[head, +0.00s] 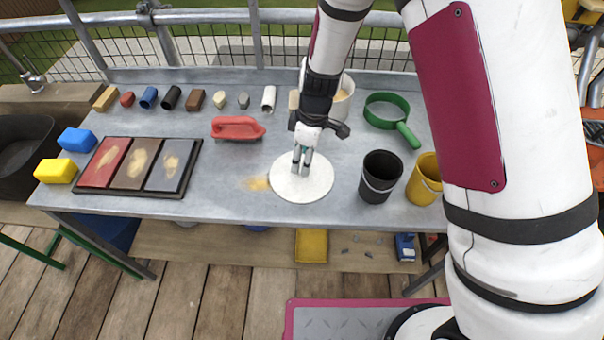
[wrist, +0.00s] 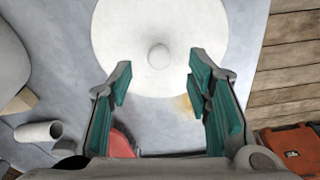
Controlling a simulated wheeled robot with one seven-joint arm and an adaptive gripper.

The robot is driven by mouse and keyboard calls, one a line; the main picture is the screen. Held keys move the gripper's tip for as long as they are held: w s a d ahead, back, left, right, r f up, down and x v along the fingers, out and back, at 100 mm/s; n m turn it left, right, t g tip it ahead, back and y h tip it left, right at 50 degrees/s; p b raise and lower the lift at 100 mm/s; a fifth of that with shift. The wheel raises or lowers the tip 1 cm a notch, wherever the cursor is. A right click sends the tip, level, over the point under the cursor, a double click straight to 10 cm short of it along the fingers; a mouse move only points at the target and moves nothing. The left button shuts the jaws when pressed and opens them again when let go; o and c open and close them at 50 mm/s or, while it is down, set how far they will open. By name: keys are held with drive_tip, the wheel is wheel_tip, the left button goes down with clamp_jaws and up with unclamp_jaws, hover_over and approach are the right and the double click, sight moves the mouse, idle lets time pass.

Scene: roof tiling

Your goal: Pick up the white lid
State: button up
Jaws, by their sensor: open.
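The white lid (head: 302,184) is a flat round disc lying on the grey table near its front edge. In the wrist view the lid (wrist: 130,40) shows a small round knob (wrist: 159,56) at its middle. My gripper (head: 301,170) is above the lid, pointing down at it. In the wrist view my gripper (wrist: 158,82) is open and empty, with its green-padded fingers spread to either side, below the knob in the picture. I cannot tell the exact height of the fingertips above the lid. The knob is hidden behind my gripper in the head view.
A black bucket (head: 380,177) and a yellow bucket (head: 425,180) stand right of the lid. A green sieve (head: 408,134) lies behind them. A red float (head: 237,128) lies behind left. A tray (head: 190,180) of coloured panels is at left. A light bucket (head: 343,97) stands behind my gripper.

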drive_tip(key=shift+w+a+f, duration=0.1)
drive_tip(key=shift+f, duration=1.05)
drive_tip(key=shift+a+f, duration=0.1)
drive_tip(key=shift+f, duration=1)
clamp_jaws()
